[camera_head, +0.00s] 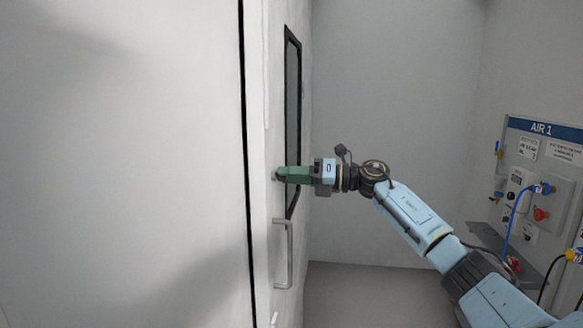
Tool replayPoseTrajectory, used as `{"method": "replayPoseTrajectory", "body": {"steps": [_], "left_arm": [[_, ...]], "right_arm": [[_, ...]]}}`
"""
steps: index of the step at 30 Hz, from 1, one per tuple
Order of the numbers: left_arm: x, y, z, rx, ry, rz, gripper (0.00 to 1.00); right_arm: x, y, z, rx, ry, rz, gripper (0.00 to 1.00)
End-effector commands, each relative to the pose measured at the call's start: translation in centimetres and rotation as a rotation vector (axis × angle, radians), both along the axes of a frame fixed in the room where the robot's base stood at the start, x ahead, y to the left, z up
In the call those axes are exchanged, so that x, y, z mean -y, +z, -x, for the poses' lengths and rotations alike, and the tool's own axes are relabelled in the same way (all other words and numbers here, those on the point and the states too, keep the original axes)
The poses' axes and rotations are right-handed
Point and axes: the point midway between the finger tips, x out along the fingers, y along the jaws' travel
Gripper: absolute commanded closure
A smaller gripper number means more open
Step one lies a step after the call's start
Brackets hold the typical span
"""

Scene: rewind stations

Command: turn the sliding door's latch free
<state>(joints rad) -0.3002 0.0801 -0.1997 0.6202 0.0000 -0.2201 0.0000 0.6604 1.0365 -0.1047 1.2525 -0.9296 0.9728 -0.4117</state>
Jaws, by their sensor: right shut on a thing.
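The sliding door (279,109) is a pale panel with a tall, narrow, dark-framed window (292,88). A vertical metal bar handle (288,255) is on it below the window. The latch (275,176) shows only as a small grey piece at the door face, mostly hidden by the green fingers of my right gripper (284,175). My right gripper is shut on the latch, just above the bar handle. Which way the latch is turned cannot be told. My left gripper is not in view.
A white wall panel (115,170) fills the left side, with a dark vertical gap between it and the door. At the right is an AIR 1 board (541,127) with valves, a blue hose (515,212) and cables, near my right arm. Grey floor (370,290) behind is clear.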

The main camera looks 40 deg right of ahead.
Motion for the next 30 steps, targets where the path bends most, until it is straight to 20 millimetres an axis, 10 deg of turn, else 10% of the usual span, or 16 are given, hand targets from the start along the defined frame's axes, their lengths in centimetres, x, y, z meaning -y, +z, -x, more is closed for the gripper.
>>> {"method": "replayPoseTrajectory", "body": {"steps": [30], "left_arm": [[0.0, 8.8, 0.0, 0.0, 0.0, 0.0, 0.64]], "right_arm": [[0.2, 0.0, -0.1, -0.521, -0.002, -0.654, 0.86]]}}
